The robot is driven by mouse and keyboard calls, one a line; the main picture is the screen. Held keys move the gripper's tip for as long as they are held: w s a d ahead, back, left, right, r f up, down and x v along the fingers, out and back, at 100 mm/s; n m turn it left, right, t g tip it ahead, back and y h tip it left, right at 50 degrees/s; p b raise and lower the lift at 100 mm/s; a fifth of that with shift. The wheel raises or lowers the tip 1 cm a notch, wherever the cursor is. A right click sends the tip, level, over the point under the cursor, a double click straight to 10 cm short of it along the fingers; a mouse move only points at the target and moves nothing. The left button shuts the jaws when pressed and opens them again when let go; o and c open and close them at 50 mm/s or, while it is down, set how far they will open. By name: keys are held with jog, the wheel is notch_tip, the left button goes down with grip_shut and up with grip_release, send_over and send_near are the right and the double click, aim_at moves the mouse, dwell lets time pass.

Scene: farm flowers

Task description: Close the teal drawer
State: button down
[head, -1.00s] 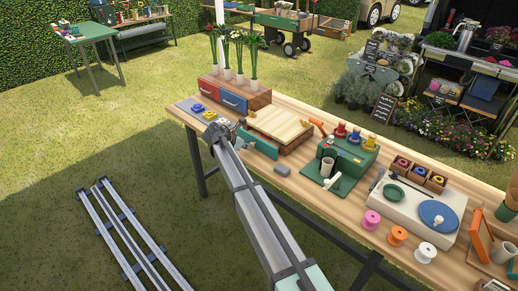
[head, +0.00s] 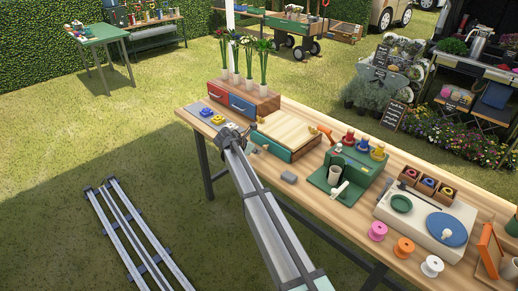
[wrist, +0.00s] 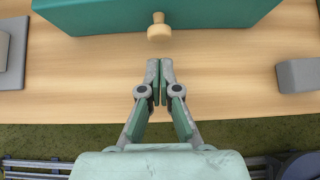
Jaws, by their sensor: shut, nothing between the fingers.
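The teal drawer (head: 271,146) is in the wooden-topped box (head: 290,131) on the workbench. In the head view its front sits close against the box; I cannot tell whether a small gap is left. In the wrist view the teal front (wrist: 155,16) spans the top, with a round wooden knob (wrist: 158,28) at its middle. My gripper (wrist: 160,64) is shut and empty. Its fingertips point at the knob, a short gap in front of it. In the head view my gripper (head: 246,131) is low over the bench edge, partly hidden by my arm.
A grey block (head: 289,177) lies right of the drawer, near the bench's front edge. A grey mat (head: 197,110) with blue and yellow pieces lies left. Red and blue drawers (head: 242,103) stand behind it. A green machine (head: 350,165) stands further right.

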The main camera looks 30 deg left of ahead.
jog(key=shift+s+a+r+m+b, duration=1.35)
jog(key=shift+s+r, duration=1.85)
jog(key=shift+s, duration=1.3)
jog(key=s+d+f+m+g+y, duration=0.1)
jog(key=s+d+f+m, duration=0.1)
jog(key=s+f+m, duration=0.15)
jog(key=s+d+f+m+g, duration=0.3)
jog(key=s+d+f+m, duration=0.15)
jog(key=d+f, duration=0.7)
jog(key=s+d+f+m+g, duration=0.2)
jog(key=s+d+f+m, duration=0.3)
jog(key=d+f, duration=0.65)
jog(key=s+d+f+m+g, duration=0.35)
jog(key=d+f+m, duration=0.35)
jog(key=d, duration=0.8)
jog(key=s+d+f+m+g+y, duration=0.1)
jog(key=s+d+f+m+g, duration=0.2)
jog(key=s+d, duration=1)
jog(key=s+d+f+m+g, duration=0.3)
jog(key=s+d+f+m, duration=0.3)
jog(key=s+d, duration=0.8)
jog(key=s+m, duration=0.1)
jog(key=s, duration=0.4)
jog(key=shift+f+y, duration=0.2)
jog(key=shift+y, duration=0.2)
